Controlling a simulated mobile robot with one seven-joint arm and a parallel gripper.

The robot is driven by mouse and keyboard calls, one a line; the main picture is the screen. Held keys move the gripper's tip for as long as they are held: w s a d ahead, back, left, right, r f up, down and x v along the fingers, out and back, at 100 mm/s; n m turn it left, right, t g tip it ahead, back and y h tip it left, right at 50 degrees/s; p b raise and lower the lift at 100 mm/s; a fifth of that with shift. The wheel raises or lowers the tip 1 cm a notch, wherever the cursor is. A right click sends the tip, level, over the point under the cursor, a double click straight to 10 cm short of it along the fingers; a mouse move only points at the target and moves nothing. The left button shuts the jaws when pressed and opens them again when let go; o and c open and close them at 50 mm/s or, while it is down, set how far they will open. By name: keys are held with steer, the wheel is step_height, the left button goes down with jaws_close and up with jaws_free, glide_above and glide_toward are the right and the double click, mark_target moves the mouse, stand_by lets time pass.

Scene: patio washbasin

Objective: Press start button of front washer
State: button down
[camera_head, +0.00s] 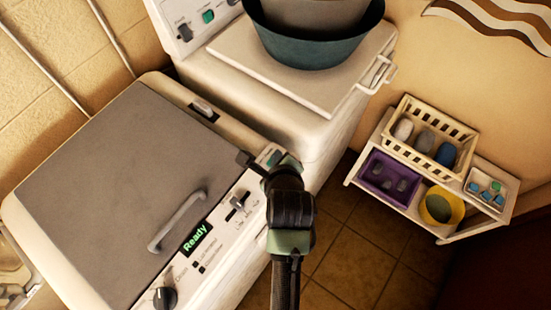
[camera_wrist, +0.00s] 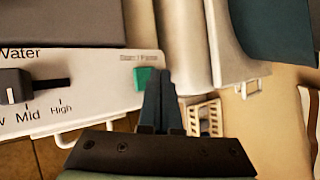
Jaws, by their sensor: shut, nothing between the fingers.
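The front washer (camera_head: 110,170) has a grey lid with a handle and a white control panel. Its display (camera_head: 196,238) reads "Ready" in green. The green start button (camera_wrist: 148,78), labelled "Start / Pause", sits at the panel's far end in the wrist view. My gripper (camera_head: 246,160) is shut and empty over that end of the panel. In the wrist view its fingertips (camera_wrist: 158,76) overlap the button's right edge. I cannot tell whether they touch it.
A second white washer (camera_head: 300,110) stands behind, with a dark teal basin (camera_head: 310,42) on its lid. A low white shelf (camera_head: 446,233) at right holds a cream basket (camera_head: 468,135), a purple bin (camera_head: 372,192) and a yellow pot (camera_head: 456,207). Tiled floor lies between.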

steer(key=shift+f, duration=0.1)
steer(key=shift+f, duration=0.3)
steer(key=shift+f+b, duration=0.3)
steer(key=shift+f, duration=0.2)
stand_by(1.1)
steer(key=shift+r+p, duration=0.9)
steer(key=shift+p, duration=0.1)
step_height(320, 180, up, 5)
steer(key=p, duration=0.5)
steer(key=shift+r, duration=0.1)
stand_by(0.3)
